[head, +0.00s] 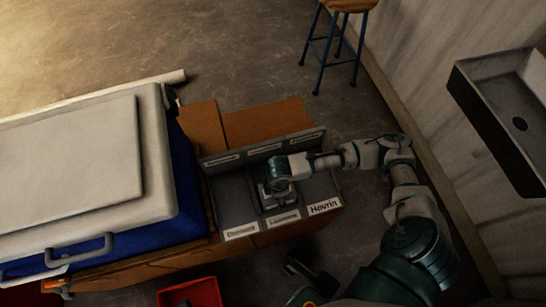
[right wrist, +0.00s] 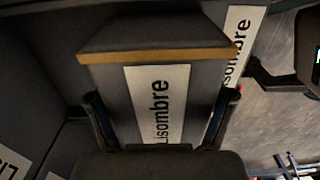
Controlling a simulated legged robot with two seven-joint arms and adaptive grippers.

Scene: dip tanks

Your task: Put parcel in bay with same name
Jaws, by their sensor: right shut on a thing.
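The parcel (right wrist: 106,90) is a grey box with a tan edge and a white label reading "Lisombre". My right gripper (right wrist: 160,119) is shut on it, one finger at each side. In the head view this gripper (head: 275,190) is at the middle bay of a grey three-bay rack (head: 235,208). The right bay's label (head: 324,207) reads "Hovrin"; the other front labels are too small to read surely. In the right wrist view a bay label (right wrist: 240,40) ending in "sombre" shows behind the parcel. Whether the parcel touches the bay floor is hidden. A dark piece low in the head view may be my left gripper (head: 301,270).
The rack stands on a brown wooden surface (head: 265,122). A large blue and white lidded tank (head: 70,160) is close on its left. A red bin (head: 205,290) is in front. A stool (head: 340,30) and a wall basin (head: 510,100) are farther off.

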